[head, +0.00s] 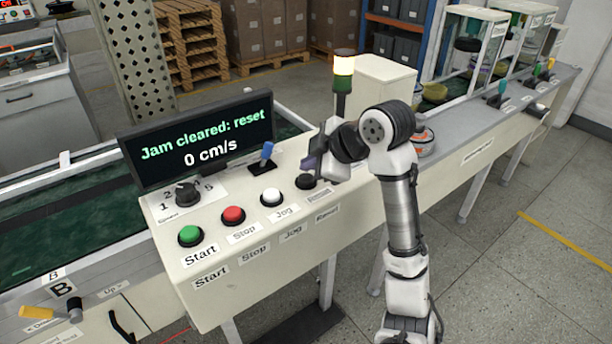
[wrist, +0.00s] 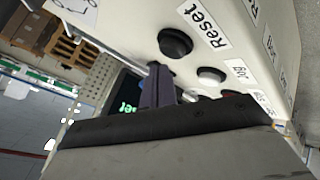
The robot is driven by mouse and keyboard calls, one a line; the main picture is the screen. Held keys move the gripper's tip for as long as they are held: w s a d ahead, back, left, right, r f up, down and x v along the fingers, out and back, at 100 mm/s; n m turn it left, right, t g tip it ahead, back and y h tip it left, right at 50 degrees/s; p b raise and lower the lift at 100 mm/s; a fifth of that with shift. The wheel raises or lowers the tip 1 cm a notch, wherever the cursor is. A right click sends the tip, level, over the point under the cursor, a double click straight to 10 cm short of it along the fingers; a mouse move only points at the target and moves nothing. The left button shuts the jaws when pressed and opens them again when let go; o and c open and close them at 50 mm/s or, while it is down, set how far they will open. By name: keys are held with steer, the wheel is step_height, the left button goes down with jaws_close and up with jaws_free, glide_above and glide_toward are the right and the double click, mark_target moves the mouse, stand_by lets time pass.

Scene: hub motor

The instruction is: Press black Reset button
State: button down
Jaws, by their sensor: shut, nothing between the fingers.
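The black Reset button (head: 306,181) is the rightmost of the row on the sloped panel of the cream control box (head: 260,235). In the wrist view the black button (wrist: 175,43) sits beside its "Reset" label (wrist: 204,27). My gripper (head: 309,164) is over the panel close to this button and partly covers the area behind it. In the wrist view my shut, empty fingers (wrist: 157,75) end just below the button in the picture. I cannot tell whether they touch it.
White Jog (head: 271,196), red Stop (head: 233,216) and green Start (head: 190,236) buttons line up to the left. A blue-handled lever (head: 266,151) and a rotary knob (head: 186,193) stand behind. The display (head: 200,138) reads "Jam cleared: reset, 0 cm/s". A signal light (head: 343,65) glows on top.

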mark_target(311, 179)
steer(key=shift+f, duration=0.15)
steer(key=shift+f+b, duration=0.3)
steer(key=shift+b, duration=0.05)
steer(key=shift+f+b, duration=0.45)
steer(key=shift+f, duration=0.1)
stand_by(0.7)
stand_by(0.3)
steer(key=shift+r+p, duration=0.85)
steer(key=shift+r, duration=0.15)
step_height(311, 179, up, 5)
steer(key=p, duration=0.4)
stand_by(0.5)
